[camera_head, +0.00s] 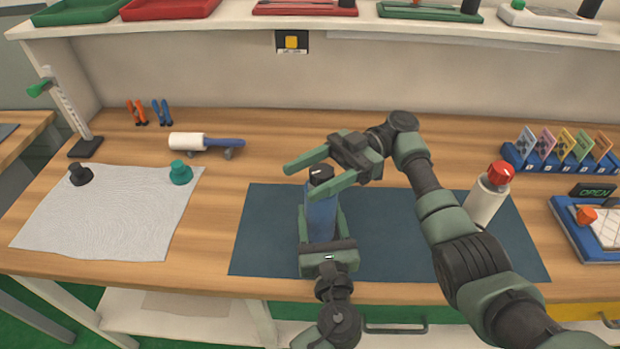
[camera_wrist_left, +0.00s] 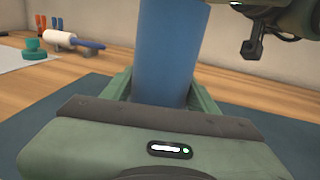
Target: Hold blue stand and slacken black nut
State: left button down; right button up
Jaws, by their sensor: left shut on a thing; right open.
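The blue stand (camera_head: 321,218) stands upright on the dark blue mat (camera_head: 262,230), with the black nut (camera_head: 320,174) on its top. My left gripper (camera_head: 323,222) is shut on the stand's lower part from the front; in the left wrist view the blue stand (camera_wrist_left: 168,55) rises between its fingers. The nut lies outside the left wrist view. My right gripper (camera_head: 318,177) is open, with its green fingers on either side of the nut in the head view. I cannot tell whether they touch it.
A white cylinder (camera_head: 486,203) with a red top stands on the mat's right part. A white cloth (camera_head: 110,210) with a black and a teal knob lies left. A lint roller (camera_head: 205,142) lies behind it.

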pick_arm(q)
jog(key=shift+r, duration=0.15)
pick_arm(e)
notch_tip(320, 180, up, 9)
jog(key=shift+w, duration=0.1)
